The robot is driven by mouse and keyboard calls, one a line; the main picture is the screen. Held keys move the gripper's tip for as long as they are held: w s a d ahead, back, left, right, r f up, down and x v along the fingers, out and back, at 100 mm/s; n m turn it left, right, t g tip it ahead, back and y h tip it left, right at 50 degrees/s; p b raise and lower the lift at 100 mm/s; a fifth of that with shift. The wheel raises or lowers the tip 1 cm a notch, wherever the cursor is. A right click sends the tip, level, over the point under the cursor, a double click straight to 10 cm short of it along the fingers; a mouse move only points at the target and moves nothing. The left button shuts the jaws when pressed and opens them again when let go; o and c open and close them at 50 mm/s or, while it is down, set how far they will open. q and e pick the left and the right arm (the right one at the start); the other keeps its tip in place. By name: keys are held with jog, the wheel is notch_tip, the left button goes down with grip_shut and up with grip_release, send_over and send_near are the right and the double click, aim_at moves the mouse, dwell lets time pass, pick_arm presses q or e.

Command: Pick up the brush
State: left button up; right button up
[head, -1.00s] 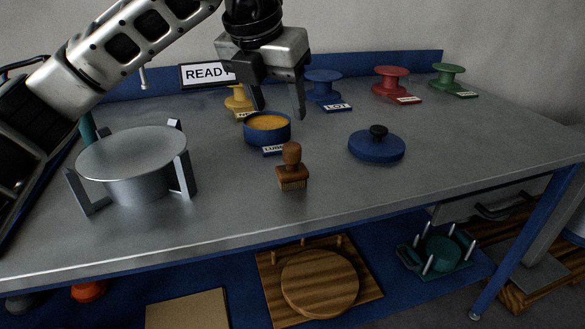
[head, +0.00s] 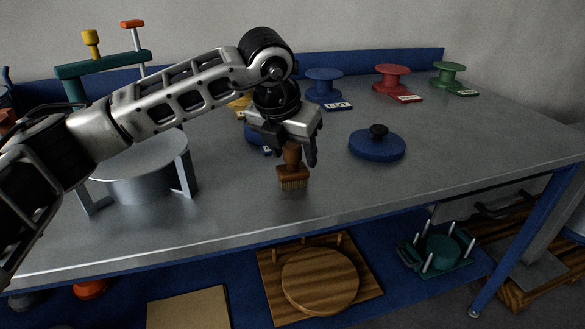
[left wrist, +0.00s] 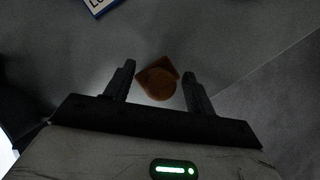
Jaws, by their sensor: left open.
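The brush (head: 293,178) stands upright on the grey workbench, with a brown wooden handle, a wooden head and bristles below. My left gripper (head: 293,158) is above it, pointing down, its open fingers to either side of the handle's upper part. In the left wrist view the brush (left wrist: 158,80) lies between the two open fingertips (left wrist: 158,76), with a gap to each finger. The handle's top is partly hidden by the gripper in the head view. My right gripper is not in view.
A blue pot (head: 254,135) sits just behind my gripper, mostly hidden. A blue lid (head: 376,145) with a black knob lies to the right. A round metal stand (head: 140,185) is at left. Coloured spools line the back, including a blue one (head: 323,84). The bench front is clear.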

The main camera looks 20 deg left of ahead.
pick_arm(q)
jog(key=c, duration=1.1)
jog(key=shift+o, duration=0.2)
jog(key=shift+r, duration=0.5)
notch_tip(320, 180, up, 2)
jog(key=shift+r, duration=0.2)
jog(key=s+d+r+b, duration=0.2)
jog(key=s+d+r, duration=0.1)
jog(key=s+r, duration=0.6)
jog(key=s, duration=0.4)
jog(key=shift+s+d+r, duration=0.2)
jog(key=shift+s+r, duration=0.15)
